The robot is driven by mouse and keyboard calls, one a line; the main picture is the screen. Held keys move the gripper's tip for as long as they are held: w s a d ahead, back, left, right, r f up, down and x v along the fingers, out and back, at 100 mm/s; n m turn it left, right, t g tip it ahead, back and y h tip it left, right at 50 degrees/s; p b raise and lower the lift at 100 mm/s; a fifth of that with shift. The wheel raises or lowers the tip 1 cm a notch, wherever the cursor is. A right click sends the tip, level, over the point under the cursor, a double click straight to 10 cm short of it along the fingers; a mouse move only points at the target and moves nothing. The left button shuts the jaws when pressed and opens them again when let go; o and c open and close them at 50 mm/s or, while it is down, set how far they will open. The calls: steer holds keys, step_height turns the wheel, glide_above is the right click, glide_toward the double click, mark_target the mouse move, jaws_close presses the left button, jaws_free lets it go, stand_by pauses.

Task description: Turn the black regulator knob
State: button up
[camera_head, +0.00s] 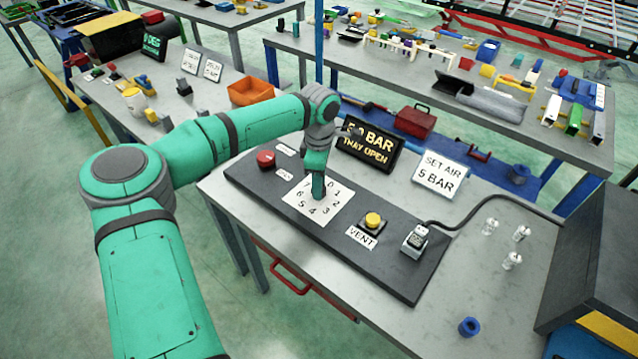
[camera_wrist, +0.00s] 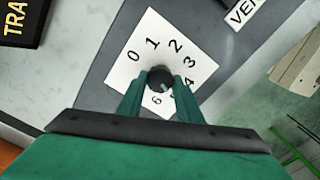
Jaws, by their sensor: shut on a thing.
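The black regulator knob (camera_wrist: 160,77) shows between my fingertips in the wrist view, at the middle of a white numbered dial card. The dial card (camera_head: 330,208) lies on a dark panel and carries the digits 0 to 6 around the knob. In the head view my gripper (camera_head: 318,192) points down at the middle of the card and hides the knob. My gripper (camera_wrist: 160,85) is shut on the knob, with one finger on each side. Some lower digits are partly covered by the fingers.
Small clear parts stand at the right.

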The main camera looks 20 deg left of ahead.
steer(key=shift+a+m, duration=0.1)
steer(key=shift+m, duration=0.2)
steer(key=o, duration=1)
steer(key=shift+o, duration=0.2)
steer(key=shift+r, duration=0.15)
step_height(320, 180, up, 10)
steer(key=shift+r, duration=0.25)
